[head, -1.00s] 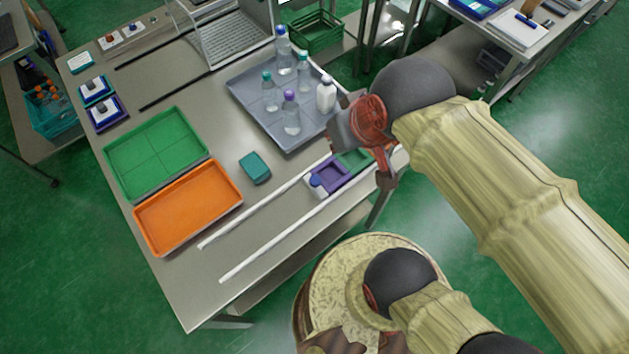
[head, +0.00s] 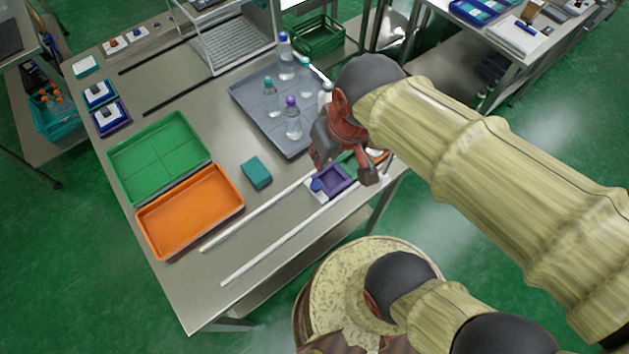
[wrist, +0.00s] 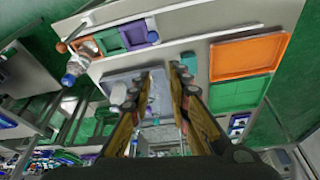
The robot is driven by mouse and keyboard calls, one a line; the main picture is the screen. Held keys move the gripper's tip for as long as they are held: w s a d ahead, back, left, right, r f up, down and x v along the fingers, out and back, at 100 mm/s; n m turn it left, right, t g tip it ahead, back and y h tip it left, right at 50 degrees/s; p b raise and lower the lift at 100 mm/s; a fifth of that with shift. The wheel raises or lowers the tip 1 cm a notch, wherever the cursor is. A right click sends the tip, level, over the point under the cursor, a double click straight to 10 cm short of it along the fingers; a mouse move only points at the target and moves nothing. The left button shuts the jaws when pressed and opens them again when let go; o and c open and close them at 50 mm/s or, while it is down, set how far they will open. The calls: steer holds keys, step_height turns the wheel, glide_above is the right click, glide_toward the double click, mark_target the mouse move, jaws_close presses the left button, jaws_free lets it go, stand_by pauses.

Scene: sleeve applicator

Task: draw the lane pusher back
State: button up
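A pale block with a blue knob (head: 317,186), which looks like the lane pusher, sits between two white rails (head: 270,240). It touches or nearly touches a purple square carrier (head: 336,179). The knob also shows in the wrist view (wrist: 152,36), beside the purple carrier (wrist: 132,35) and a green carrier (wrist: 108,42). My gripper (head: 345,169) is open and empty, its fingers spread, and appears above the carriers to the right of the knob. The wrist view shows both parted fingers (wrist: 162,76). My gripper and arm partly hide the lane's right end.
A grey tray (head: 250,98) with several bottles stands behind my gripper. A teal box (head: 257,172), an orange tray (head: 190,210) and a green tray (head: 160,155) lie left. In the wrist view, a blue-capped bottle (wrist: 76,68) stands near the lane's other end.

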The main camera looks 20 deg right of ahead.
steer(key=o, duration=0.6)
steer(key=w+a+f+n+g+h+p, duration=0.1)
steer(key=w+f+n+g+p, duration=0.1)
steer(key=f, duration=0.7)
steer(key=shift+w+a+n+g, duration=0.3)
steer(key=shift+w+a+g, duration=0.1)
steer(key=shift+w+g, duration=0.6)
steer(key=shift+o, duration=0.2)
step_height(320, 180, down, 11)
steer(key=w+n+g+h+p, duration=0.2)
steer(key=n, duration=0.2)
steer(key=shift+w+n+g, duration=0.2)
steer(key=shift+n+g, duration=0.1)
steer(key=shift+n, duration=0.1)
steer(key=n+h, duration=0.1)
steer(key=n, duration=0.3)
glide_toward(316, 184)
steer(key=s+f, duration=0.1)
steer(key=shift+t, duration=0.4)
steer(key=b+x, duration=0.1)
steer(key=x, duration=0.6)
steer(key=shift+d+f+b, duration=0.2)
steer(key=shift+f+b, duration=0.05)
steer(key=shift+b, duration=0.05)
steer(key=shift+c, duration=0.2)
steer(key=c, duration=1.1)
jaws_close()
